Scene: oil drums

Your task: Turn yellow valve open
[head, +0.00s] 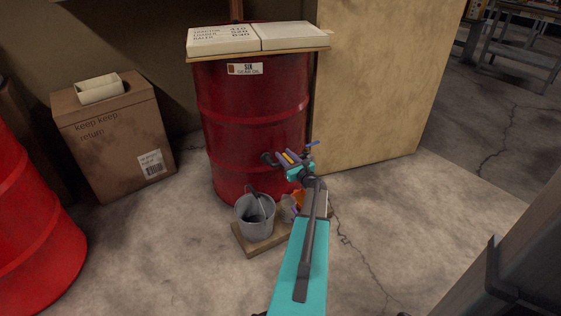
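A red drum (252,120) stands upright in the middle, labelled gear oil. A dark spigot (267,158) sticks out of its lower front. The yellow valve (288,157) shows as a small yellow strip beside the spigot. My gripper (286,158), with purple-grey fingers and teal parts behind, is at the valve, and the fingers lie on both sides of the yellow strip. I cannot tell whether they are pressed on it. A small blue lever (313,143) shows to the right. My gripper hides part of the valve and spigot.
A grey bucket (254,215) stands on a wooden board (250,243) below the spigot, beside a small orange item (298,197). A tan panel (385,85) stands close on the right. A cardboard box (115,135) and another red drum (30,220) are left, with open floor between.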

